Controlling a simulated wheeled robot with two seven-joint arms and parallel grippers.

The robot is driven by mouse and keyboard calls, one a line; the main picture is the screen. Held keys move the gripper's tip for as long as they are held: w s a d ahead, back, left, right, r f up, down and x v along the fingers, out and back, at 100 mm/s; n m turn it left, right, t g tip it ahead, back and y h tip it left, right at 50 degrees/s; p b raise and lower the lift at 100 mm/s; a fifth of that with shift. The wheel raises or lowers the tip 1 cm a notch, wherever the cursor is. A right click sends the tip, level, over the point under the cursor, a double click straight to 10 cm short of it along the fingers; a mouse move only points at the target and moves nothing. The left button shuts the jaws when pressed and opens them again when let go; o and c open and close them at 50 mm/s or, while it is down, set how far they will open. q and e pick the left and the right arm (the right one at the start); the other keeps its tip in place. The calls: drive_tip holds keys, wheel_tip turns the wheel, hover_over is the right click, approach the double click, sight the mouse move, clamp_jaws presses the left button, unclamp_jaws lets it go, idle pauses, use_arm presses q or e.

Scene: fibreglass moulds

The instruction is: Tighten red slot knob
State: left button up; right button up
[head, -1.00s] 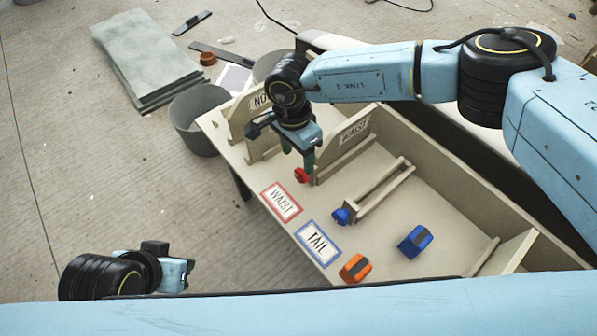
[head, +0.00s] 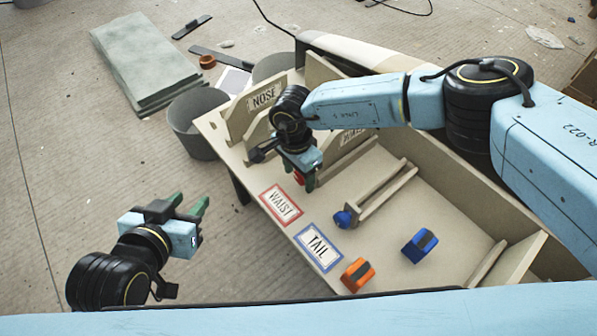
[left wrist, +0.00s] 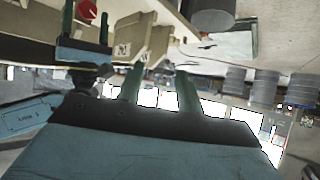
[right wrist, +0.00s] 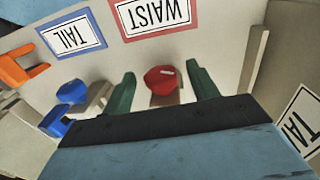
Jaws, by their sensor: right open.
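The red slot knob (right wrist: 162,80) is beside the WAIST label (right wrist: 155,14). In the right wrist view it lies between the two fingers of my open right gripper (right wrist: 160,76), with a gap on each side. In the head view the right gripper (head: 304,182) mostly covers the red knob (head: 298,178). The knob also shows at the top left of the left wrist view (left wrist: 86,11). My left gripper (head: 187,205) is open and empty, over the floor left of the wooden fixture (head: 240,158). Its parted fingers show in the left wrist view (left wrist: 158,84).
A blue knob (head: 342,218) sits at the end of a slotted rail by the TAIL label (head: 318,247). An orange clamp (head: 357,274) and a blue clamp (head: 419,245) lie in the fixture. A grey bucket (head: 195,122) stands beside it.

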drive_tip(key=shift+c, duration=0.3)
drive_tip(key=c, duration=0.9)
drive_tip(key=t+p, duration=0.1)
drive_tip(key=t+y+p, duration=0.2)
drive_tip(key=shift+s+d, duration=0.25)
drive_tip(key=shift+s, duration=0.15)
drive_tip(key=shift+c, duration=0.2)
drive_tip(key=shift+y, duration=0.3)
drive_tip(key=shift+s+d+f+t+y, duration=0.15)
drive_tip(key=shift+t+y, duration=0.15)
drive_tip(key=shift+t, duration=0.4)
drive_tip(key=shift+t+y, duration=0.4)
drive_tip(key=shift+t, duration=0.1)
use_arm(q)
drive_tip(key=s+a+f+g+y, duration=0.1)
drive_tip(key=s+a+f+g, duration=0.1)
drive_tip(key=s, duration=0.3)
drive_tip(key=s+a+f+g+y, duration=0.1)
drive_tip(key=s+a+f+g, duration=0.1)
drive_tip(key=s+f+g, duration=0.1)
drive_tip(key=shift+s+f+n+g, duration=0.3)
drive_tip(key=shift+s+g, duration=0.55)
drive_tip(key=shift+g, duration=0.25)
